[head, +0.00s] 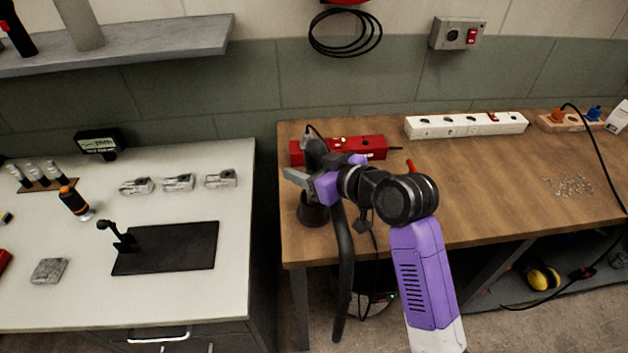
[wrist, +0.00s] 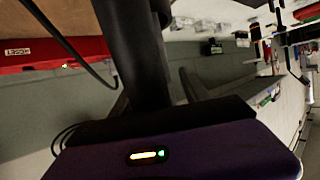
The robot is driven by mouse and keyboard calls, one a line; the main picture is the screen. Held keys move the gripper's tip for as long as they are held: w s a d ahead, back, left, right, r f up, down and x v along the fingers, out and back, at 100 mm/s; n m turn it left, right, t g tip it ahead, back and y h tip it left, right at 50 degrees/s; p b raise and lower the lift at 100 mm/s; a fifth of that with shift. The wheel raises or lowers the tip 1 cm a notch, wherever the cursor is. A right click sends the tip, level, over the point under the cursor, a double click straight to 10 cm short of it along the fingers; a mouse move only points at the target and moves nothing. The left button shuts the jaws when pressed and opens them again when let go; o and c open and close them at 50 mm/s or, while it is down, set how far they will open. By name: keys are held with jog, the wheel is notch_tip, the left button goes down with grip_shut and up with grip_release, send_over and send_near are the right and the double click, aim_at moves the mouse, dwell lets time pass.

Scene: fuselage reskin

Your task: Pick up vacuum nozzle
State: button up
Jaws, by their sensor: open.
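The vacuum nozzle (head: 313,212) is a dark piece with a wide round lower end, standing at the left end of the wooden bench, with its upper part rising behind my gripper. A thick dark hose (head: 345,270) hangs beside it over the bench's front edge. My gripper (head: 298,177) is open at the nozzle's upper part, with its grey finger pointing left. In the wrist view a thick black tube (wrist: 135,50), apparently part of the nozzle, stands close in front of the gripper (wrist: 185,110). Whether the fingers touch it is hidden.
A red power strip (head: 360,148) lies just behind the nozzle, with a thin cable near it. A white power strip (head: 465,125) is at the back. The white table (head: 190,285) at left, across a narrow gap, holds a black mat (head: 175,250) and tools.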

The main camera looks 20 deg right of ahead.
jog(key=shift+w, duration=0.1)
jog(key=shift+c, duration=0.2)
grip_shut()
